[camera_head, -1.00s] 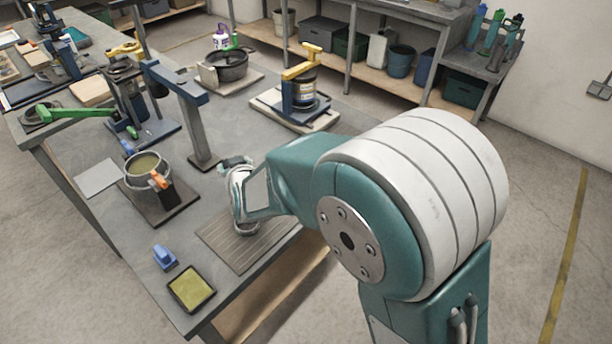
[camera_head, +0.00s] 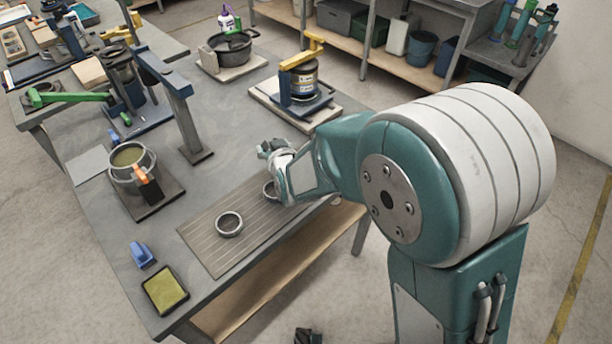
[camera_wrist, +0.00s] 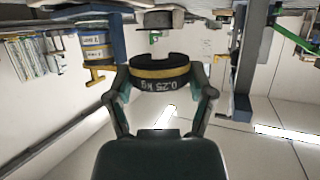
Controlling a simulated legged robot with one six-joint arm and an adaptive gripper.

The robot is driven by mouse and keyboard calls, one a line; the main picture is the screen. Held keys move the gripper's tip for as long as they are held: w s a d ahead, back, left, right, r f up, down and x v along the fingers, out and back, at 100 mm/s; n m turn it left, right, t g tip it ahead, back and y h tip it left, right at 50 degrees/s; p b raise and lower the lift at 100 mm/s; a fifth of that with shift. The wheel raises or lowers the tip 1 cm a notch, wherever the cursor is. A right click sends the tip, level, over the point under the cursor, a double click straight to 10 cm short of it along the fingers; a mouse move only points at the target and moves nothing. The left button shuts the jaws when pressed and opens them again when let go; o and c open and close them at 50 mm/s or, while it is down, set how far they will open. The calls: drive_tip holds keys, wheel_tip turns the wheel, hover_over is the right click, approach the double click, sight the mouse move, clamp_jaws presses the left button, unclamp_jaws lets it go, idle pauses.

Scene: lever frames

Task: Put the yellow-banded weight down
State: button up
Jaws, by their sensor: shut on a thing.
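The yellow-banded weight (camera_wrist: 160,74) shows in the wrist view, dark with a yellow band and an upside-down "0.25 kg" marking. My gripper (camera_wrist: 161,84) is shut on it, one finger on each side. In the head view my gripper (camera_head: 277,156) is over the far right end of the ribbed mat (camera_head: 205,247); the weight cannot be made out there. One grey ring (camera_head: 229,224) lies on the mat, apart from my gripper. A second ring (camera_head: 269,190) is partly hidden behind my gripper. A gap shows between the weight and a grey round thing (camera_wrist: 160,19).
A canister with a yellow lever (camera_head: 301,80) stands behind my gripper.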

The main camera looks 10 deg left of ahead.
drive_tip(key=d+f, duration=0.3)
drive_tip(key=d, duration=0.2)
drive_tip(key=d+f, duration=0.2)
drive_tip(key=shift+w+d+f, duration=0.35)
drive_tip(key=shift+w+d, duration=0.05)
drive_tip(key=shift+d+f, duration=0.3)
drive_tip(key=shift+f, duration=0.3)
wheel_tip(320, 180, down, 3)
drive_tip(key=shift+w+f, duration=0.1)
drive_tip(key=shift+f, duration=0.05)
drive_tip(key=shift+d, duration=0.15)
drive_tip(key=o, duration=1.1)
drive_tip(key=shift+f, duration=0.1)
drive_tip(key=v, duration=0.7)
drive_tip(key=shift+s+d, duration=0.1)
drive_tip(key=shift+s, duration=0.15)
